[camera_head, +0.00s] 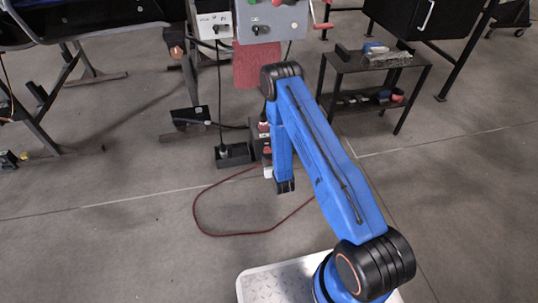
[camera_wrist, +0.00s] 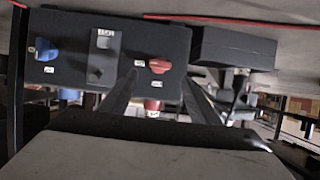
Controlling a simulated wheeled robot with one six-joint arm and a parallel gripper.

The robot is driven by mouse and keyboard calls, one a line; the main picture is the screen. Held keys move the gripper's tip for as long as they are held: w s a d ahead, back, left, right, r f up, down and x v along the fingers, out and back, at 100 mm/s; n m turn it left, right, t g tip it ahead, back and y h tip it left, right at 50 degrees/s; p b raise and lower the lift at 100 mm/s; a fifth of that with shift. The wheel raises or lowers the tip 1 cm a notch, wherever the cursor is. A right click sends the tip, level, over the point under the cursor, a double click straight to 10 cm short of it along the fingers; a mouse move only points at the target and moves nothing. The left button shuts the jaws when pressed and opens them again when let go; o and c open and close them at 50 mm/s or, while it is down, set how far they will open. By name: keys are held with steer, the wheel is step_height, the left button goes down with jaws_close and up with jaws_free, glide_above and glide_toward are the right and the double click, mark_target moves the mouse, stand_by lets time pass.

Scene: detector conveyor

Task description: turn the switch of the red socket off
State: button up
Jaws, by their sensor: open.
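In the wrist view a dark socket box (camera_wrist: 105,30) fills the upper left. A red switch (camera_wrist: 160,66) sits on its right part, with its handle lying roughly sideways. A red plug or socket piece (camera_wrist: 153,105) shows below it, partly between my fingers. My gripper (camera_wrist: 161,76) is open and empty, its two dark fingers pointing at the box on either side of the red switch; I cannot tell if they touch it. In the head view the box (camera_head: 257,135) stands beyond my forearm, partly hidden by it, and my gripper is hard to make out.
A blue knob (camera_wrist: 46,48) and a grey switch (camera_wrist: 100,42) share the box front; a blue plug (camera_wrist: 69,93) hangs below. A black floor box (camera_head: 234,155) and a red cable (camera_head: 235,235) lie nearby. A shelf table (camera_head: 372,64) stands right.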

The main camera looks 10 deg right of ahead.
mark_target(268, 152)
steer(key=x, duration=0.7)
steer(key=c, duration=1.1)
